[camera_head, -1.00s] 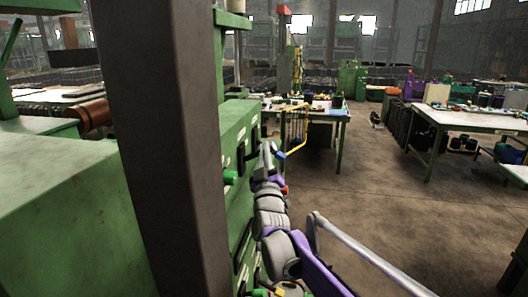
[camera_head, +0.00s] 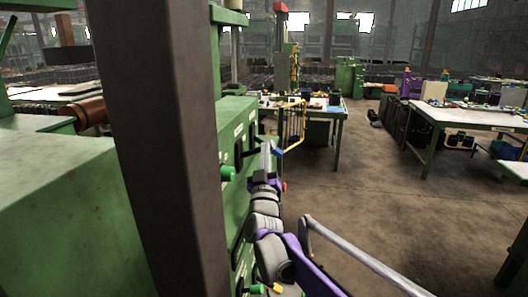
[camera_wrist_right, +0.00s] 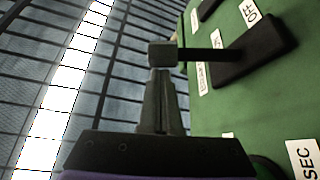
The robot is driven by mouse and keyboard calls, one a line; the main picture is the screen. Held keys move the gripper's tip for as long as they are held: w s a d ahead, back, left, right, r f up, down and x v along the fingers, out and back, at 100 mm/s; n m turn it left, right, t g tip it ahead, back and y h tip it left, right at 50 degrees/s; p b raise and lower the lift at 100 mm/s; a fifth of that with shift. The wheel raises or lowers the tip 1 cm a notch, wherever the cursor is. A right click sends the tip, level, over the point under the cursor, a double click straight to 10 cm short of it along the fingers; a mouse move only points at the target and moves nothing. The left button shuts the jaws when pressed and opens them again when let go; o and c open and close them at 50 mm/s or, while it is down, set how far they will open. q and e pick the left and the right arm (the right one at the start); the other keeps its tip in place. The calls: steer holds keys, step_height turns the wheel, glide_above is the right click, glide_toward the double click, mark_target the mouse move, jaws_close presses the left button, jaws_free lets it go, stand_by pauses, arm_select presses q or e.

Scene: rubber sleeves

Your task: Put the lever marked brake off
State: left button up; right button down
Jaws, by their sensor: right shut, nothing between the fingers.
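The side panel of a green cabinet (camera_head: 238,125) carries levers and white labels. In the right wrist view, a black lever (camera_wrist_right: 207,54) with a squarish end stands out from a dark slotted plate (camera_wrist_right: 255,50) on the green panel (camera_wrist_right: 225,105). A label reading OFF (camera_wrist_right: 249,12) is beside the plate; a smaller label (camera_wrist_right: 202,78) is unreadable. I cannot read "brake". My right gripper (camera_wrist_right: 163,82) is shut and empty, its tips close to the lever's end; contact is unclear. In the head view, the right gripper (camera_head: 267,148) is beside the panel. My left gripper is not in view.
A brown post (camera_head: 155,140) stands close in front and hides part of the cabinet. A green knob (camera_head: 227,173) sticks out near my right gripper. Another label, SEC (camera_wrist_right: 304,158), is on the panel. Workbenches (camera_head: 470,117) stand behind; the floor at right is open.

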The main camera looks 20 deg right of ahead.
steer(key=shift+s+d+f+m+g+h+b, duration=0.15)
steer(key=shift+f+m+g+h+b, duration=0.2)
steer(key=shift+f+m+h, duration=0.65)
steer(key=shift+s+d+f+m+g+h+b, duration=0.1)
steer(key=shift+f+m+g+h, duration=0.4)
steer(key=shift+m, duration=0.9)
steer(key=shift+s+d+f+m+g+h+b, duration=0.15)
steer(key=shift+f+m+g+h+b, duration=0.15)
steer(key=shift+f+m+h, duration=0.7)
steer(key=shift+w+r+y, duration=0.1)
steer(key=shift+r+y, duration=0.1)
steer(key=shift+y, duration=0.1)
step_height(320, 180, up, 10)
steer(key=shift+p, duration=0.4)
